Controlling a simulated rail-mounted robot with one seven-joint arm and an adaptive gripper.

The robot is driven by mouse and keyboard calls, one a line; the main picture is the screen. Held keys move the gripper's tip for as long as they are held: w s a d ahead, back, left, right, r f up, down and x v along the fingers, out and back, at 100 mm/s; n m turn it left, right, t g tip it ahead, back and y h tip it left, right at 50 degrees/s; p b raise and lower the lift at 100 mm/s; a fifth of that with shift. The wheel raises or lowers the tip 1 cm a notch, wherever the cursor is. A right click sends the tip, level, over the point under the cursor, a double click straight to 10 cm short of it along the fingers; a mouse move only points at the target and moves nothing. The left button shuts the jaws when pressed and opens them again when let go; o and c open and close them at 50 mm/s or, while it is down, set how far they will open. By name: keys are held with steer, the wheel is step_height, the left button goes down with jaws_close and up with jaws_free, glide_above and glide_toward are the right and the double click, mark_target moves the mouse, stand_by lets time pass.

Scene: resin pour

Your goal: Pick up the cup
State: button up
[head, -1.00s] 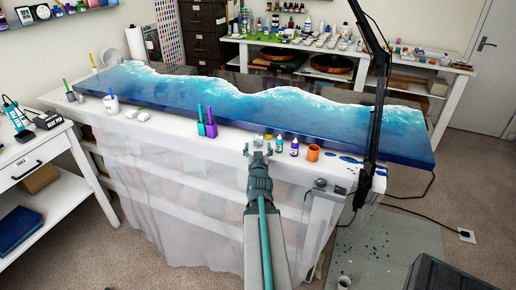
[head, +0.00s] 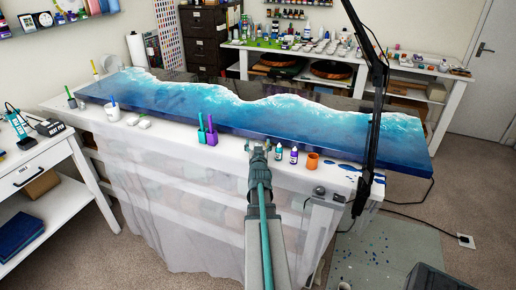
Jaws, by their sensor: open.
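Several vessels could be the cup. A small orange cup (head: 313,160) stands upright on the white cloth-covered table (head: 170,140), near its front edge. A white cup (head: 112,108) with a blue stick in it stands further left on the same table. My gripper (head: 259,147) is open at the table's front edge, left of the orange cup and apart from it. Its fingers are small in the picture and partly hidden by my wrist. I cannot tell whether anything small stands between or just behind them.
A teal-capped bottle (head: 279,153) and a purple bottle (head: 294,156) stand between my gripper and the orange cup. Green and purple holders (head: 207,134) stand to the left. The long blue resin slab (head: 260,115) lies behind. A black stand (head: 375,110) rises at the right.

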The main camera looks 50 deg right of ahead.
steer(key=c, duration=1.2)
steer(key=shift+o, duration=0.2)
